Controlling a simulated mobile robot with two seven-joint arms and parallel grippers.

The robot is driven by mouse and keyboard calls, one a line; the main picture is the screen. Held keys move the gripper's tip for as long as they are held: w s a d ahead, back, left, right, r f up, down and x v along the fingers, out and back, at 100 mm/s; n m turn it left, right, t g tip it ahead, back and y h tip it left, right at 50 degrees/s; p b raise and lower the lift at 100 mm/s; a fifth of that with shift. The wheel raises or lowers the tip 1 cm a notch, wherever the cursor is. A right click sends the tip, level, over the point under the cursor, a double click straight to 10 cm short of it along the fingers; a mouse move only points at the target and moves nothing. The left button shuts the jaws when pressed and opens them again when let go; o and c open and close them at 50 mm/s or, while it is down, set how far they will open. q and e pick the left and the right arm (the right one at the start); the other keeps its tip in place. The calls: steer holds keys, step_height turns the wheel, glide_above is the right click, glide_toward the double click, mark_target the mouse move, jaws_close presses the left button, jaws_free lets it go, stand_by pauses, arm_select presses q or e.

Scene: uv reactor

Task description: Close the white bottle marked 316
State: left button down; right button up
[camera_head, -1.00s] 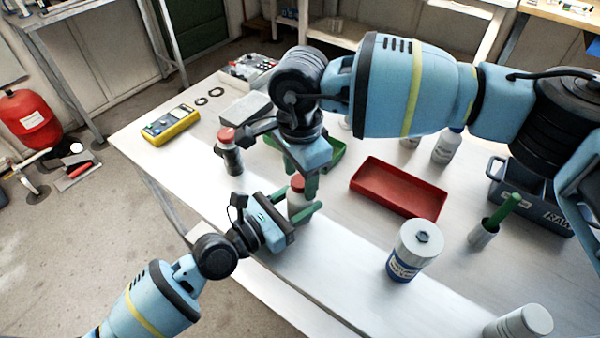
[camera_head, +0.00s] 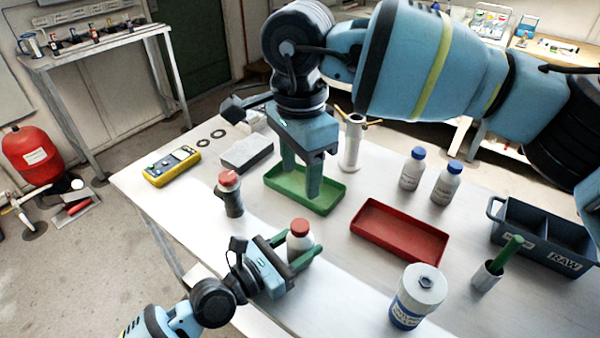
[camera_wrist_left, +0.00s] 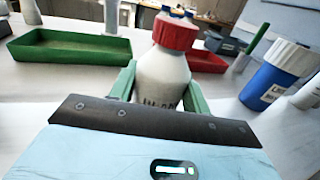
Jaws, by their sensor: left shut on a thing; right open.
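A white bottle (camera_head: 300,243) with a red cap (camera_head: 299,227) stands upright near the table's front edge. My left gripper (camera_head: 295,249) is shut around its body from the front. In the left wrist view the bottle (camera_wrist_left: 163,80) is between the green fingers, with the red cap (camera_wrist_left: 175,32) sitting on its neck. Dark marking shows low on the bottle, partly hidden by the gripper; I cannot read 316 there. How tight the cap is cannot be told. My right gripper (camera_head: 301,183) is open and empty, pointing down above the green tray, behind the bottle.
A dark bottle with a red cap (camera_head: 229,195) stands left of the white one. The green tray (camera_head: 330,199), red tray (camera_head: 395,243), two blue-capped bottles (camera_head: 412,170), a white-and-blue container (camera_head: 415,297) and a blue RAW crate (camera_head: 535,225) are around.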

mark_target(289, 252)
arm_select(q)
steer(key=c, duration=0.6)
jaws_free()
steer(key=b+v, duration=0.1)
steer(key=v, duration=0.5)
steer(key=shift+a+f, duration=0.15)
steer(key=shift+v, duration=0.75)
arm_select(e)
steer(key=shift+w+f, duration=0.1)
steer(key=shift+f, duration=1.2)
arm_select(q)
steer(key=shift+s, duration=0.1)
